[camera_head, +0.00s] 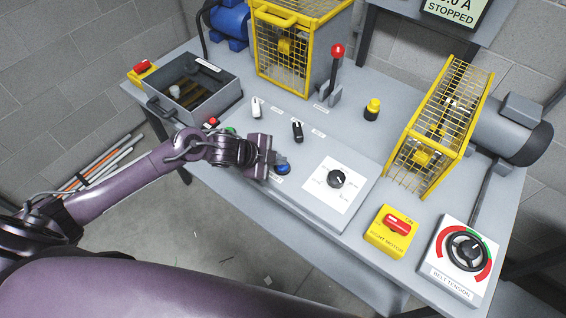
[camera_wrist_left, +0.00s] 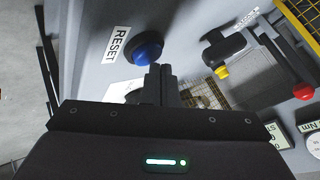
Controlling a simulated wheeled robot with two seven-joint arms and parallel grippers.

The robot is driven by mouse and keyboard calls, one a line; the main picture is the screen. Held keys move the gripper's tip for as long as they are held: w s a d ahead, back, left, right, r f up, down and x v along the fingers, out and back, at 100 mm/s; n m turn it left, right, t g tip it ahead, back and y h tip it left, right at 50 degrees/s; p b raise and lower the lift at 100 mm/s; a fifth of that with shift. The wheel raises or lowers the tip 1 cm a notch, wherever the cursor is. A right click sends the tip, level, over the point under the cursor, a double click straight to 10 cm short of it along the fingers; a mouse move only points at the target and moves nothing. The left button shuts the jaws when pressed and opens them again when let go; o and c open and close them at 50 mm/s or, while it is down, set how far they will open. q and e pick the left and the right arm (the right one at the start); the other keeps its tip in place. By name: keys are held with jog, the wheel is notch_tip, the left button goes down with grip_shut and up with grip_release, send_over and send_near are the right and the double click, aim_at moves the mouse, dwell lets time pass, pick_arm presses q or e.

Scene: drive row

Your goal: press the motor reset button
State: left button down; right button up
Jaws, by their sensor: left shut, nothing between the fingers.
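The blue reset button (camera_head: 283,169) is a round domed button on the front left of the sloped grey control panel. In the left wrist view the blue button (camera_wrist_left: 148,46) stands beside a white label (camera_wrist_left: 119,45) reading RESET. My left gripper (camera_head: 271,167) is just left of the button in the head view. In the left wrist view my left gripper (camera_wrist_left: 160,70) is shut and empty, its fingertips at the button's lower edge in the picture. I cannot tell whether they touch it. My right gripper is not in view.
A black selector switch (camera_head: 297,131), a white switch (camera_head: 256,107) and a black dial (camera_head: 336,178) share the panel. A red-knobbed lever (camera_head: 337,52) stands behind. A yellow cage guard (camera_head: 437,125) and yellow right-motor switch box (camera_head: 392,230) are to the right.

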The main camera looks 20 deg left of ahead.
aim_at(278, 167)
pick_arm(q)
jog(key=shift+r, duration=0.2)
notch_tip(278, 167, up, 6)
jog(key=p, duration=0.5)
jog(key=shift+p, duration=0.3)
dwell(0.5)
